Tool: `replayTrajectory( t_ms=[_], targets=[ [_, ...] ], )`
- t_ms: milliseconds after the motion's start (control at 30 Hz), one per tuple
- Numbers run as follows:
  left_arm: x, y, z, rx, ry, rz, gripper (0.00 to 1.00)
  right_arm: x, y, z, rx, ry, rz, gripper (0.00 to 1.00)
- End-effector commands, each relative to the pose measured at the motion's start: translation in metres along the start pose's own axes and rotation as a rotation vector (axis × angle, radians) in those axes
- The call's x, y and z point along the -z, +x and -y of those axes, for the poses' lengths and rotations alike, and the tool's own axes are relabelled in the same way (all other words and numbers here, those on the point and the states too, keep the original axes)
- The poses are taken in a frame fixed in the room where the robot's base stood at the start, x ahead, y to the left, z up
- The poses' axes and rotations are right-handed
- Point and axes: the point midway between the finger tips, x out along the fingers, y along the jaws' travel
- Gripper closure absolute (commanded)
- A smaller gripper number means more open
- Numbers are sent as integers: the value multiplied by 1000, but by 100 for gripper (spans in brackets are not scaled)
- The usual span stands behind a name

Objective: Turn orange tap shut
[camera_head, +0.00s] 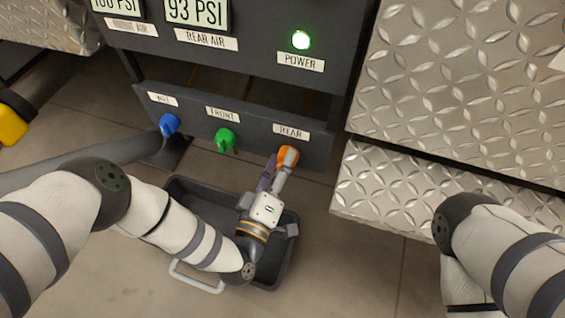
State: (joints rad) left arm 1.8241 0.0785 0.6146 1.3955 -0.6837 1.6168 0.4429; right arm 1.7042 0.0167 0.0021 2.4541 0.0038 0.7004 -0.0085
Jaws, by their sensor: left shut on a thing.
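The orange tap (288,152) sits on the grey panel under the "REAR" label (291,131). My left gripper (281,163) reaches up from below and is shut on the orange tap. Its fingers cover the lower part of the tap, so how far the handle is turned is hidden. My right arm shows at the lower right, but its gripper is out of view.
A green tap (224,139) and a blue tap (169,124) sit left on the same panel. A black tray (182,182) with a light handle lies on the floor beneath my left arm. Diamond-plate steps (400,190) stand at right. The green power light (300,40) is lit.

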Motion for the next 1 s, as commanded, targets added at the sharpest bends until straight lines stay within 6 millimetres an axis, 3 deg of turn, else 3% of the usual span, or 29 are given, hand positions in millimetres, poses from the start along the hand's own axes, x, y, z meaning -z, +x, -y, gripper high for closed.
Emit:
replayTrajectory(
  t_ms=[600,1000],
  targets=[
    [-2,-2,8,4,-539,-36,89,4,13,-1,-2,-4,35,60],
    [-4,-2,8,0,-728,-46,89,6,17,-1,-3,-5,47,60]
  ],
)
